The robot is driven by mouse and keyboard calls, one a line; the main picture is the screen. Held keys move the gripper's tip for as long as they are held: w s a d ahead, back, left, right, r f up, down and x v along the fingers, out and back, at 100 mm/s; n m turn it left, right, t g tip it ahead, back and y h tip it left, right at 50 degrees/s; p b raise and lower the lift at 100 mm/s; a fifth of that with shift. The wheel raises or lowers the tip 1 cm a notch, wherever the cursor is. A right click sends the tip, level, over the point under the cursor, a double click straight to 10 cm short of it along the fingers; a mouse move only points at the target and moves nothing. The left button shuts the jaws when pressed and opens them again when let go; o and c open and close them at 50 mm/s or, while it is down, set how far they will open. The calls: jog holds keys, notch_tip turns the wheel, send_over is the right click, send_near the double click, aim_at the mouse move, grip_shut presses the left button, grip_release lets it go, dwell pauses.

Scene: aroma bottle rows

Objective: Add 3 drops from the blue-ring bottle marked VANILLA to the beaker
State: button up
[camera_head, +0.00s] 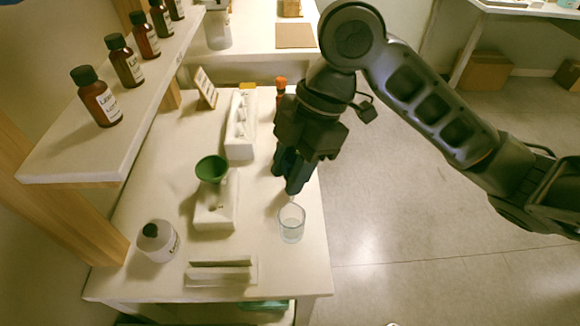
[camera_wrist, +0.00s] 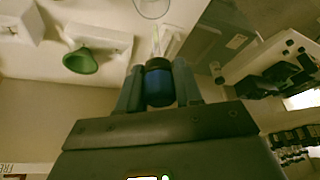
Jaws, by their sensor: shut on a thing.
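My gripper (camera_head: 293,188) is shut on a dropper top (camera_wrist: 159,82) with a dark blue body and a brownish collar. A thin clear glass tip (camera_wrist: 156,42) sticks out of it. In the head view, my gripper is just above the clear glass beaker (camera_head: 291,224), with the tip pointing down toward its rim. The beaker's round outline (camera_wrist: 152,8) is cut off at the top of the wrist view. No drop or liquid is clearly visible. I cannot make out a bottle marked VANILLA.
A green funnel (camera_head: 211,168) is by a white block (camera_head: 215,215). A white rack (camera_head: 240,140), a small sign (camera_head: 206,88) and an orange-capped bottle (camera_head: 280,88) are behind. A white bottle (camera_head: 158,241) and slotted holder (camera_head: 221,272) are in front. Brown bottles (camera_head: 100,97) line the left shelf.

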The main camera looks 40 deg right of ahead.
jog(key=shift+f+b, duration=1.5)
jog(key=shift+f, duration=0.15)
jog(key=shift+o, duration=0.4)
jog(key=c, duration=0.4)
jog(key=shift+c, duration=0.2)
jog(key=o, duration=0.4)
jog(key=shift+c, duration=0.2)
jog(key=shift+o, duration=0.5)
jog(key=c, duration=0.5)
jog(key=shift+o, duration=0.2)
